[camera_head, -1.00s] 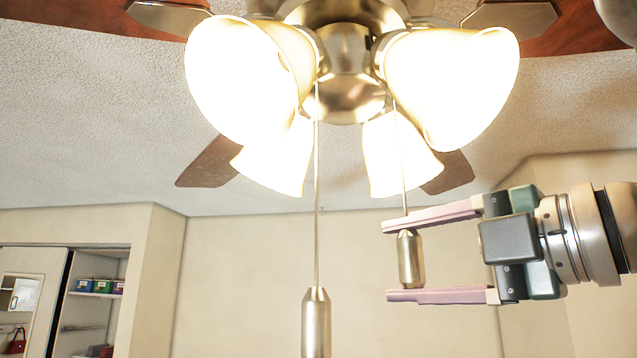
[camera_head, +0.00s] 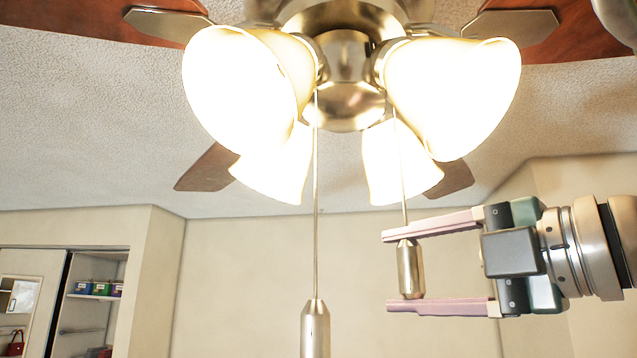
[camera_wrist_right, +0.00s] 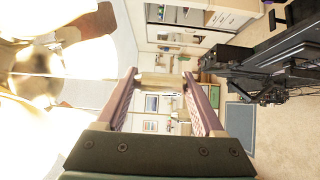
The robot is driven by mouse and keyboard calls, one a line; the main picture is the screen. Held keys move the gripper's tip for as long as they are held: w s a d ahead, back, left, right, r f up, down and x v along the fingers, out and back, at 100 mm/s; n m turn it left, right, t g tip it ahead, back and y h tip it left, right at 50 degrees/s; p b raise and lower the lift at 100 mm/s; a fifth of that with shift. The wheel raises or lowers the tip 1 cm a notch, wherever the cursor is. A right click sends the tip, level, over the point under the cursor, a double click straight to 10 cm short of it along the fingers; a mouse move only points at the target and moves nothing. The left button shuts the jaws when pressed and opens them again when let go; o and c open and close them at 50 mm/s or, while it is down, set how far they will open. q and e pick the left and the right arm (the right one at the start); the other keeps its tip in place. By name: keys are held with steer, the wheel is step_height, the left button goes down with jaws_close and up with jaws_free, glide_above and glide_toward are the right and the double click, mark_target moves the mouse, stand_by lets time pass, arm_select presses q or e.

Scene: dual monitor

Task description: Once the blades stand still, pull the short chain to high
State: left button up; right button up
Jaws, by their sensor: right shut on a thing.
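The ceiling fan (camera_head: 345,105) has a brass hub and brown blades (camera_head: 208,170), which look sharp and unblurred. Its lamps are lit. The short chain (camera_head: 403,180) hangs on the right and ends in a brass pull (camera_head: 410,268). My right gripper (camera_head: 390,271) comes in from the right, one finger above and one below, shut on this pull. The pull also shows between the fingertips in the right wrist view (camera_wrist_right: 160,80). The long chain (camera_head: 316,220) hangs to the left, its pull (camera_head: 316,330) lower and apart from the gripper. My left gripper is not in view.
Several lit glass shades (camera_head: 450,90) hang just above my right gripper. A closet (camera_head: 95,300) with shelves and boxes stands far off at left. The space between the two chains' pulls is clear.

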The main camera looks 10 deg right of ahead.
steer(key=shift+d, duration=0.1)
steer(key=o, duration=0.6)
steer(key=shift+v, duration=3.95)
steer(key=shift+s, duration=0.1)
